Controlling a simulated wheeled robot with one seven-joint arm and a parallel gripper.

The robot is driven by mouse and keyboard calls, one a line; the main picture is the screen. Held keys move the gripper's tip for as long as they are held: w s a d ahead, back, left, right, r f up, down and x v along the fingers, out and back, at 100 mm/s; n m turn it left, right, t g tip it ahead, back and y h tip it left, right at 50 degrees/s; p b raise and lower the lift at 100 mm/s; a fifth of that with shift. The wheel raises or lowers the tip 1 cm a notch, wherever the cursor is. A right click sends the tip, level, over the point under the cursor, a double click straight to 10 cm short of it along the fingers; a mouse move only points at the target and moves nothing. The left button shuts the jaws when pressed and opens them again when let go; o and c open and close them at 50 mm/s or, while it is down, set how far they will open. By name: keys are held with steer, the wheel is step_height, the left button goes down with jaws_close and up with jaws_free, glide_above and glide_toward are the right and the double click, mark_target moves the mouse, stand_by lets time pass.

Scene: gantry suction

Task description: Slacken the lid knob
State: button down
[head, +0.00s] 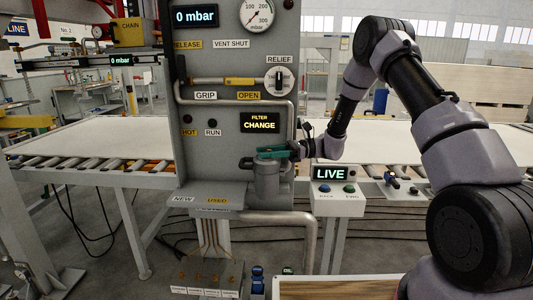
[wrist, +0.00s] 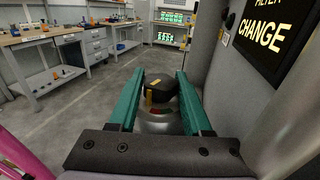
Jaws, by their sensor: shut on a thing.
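The lid knob (wrist: 159,92) is black with a yellow mark and sits on top of the grey filter housing. The wrist view shows it between the two teal fingers of my gripper (wrist: 161,76). In the head view my gripper (head: 274,153) reaches in from the right, level over the filter housing (head: 268,183), and hides most of the knob. My gripper is shut on the knob. A red and green mark (wrist: 161,111) shows on the lid below the knob. The display (head: 260,123) above reads "FILTER CHANGE".
The grey panel (head: 225,150) stands close behind the housing, with gauge and levers above. A shelf (head: 200,200) marked NEW and USED is at left. The LIVE button box (head: 332,183) is close at right. A pipe (head: 300,220) bends below.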

steer(key=shift+c, duration=1.7)
jaws_free()
steer(key=v, duration=1)
steer(key=shift+d, duration=0.4)
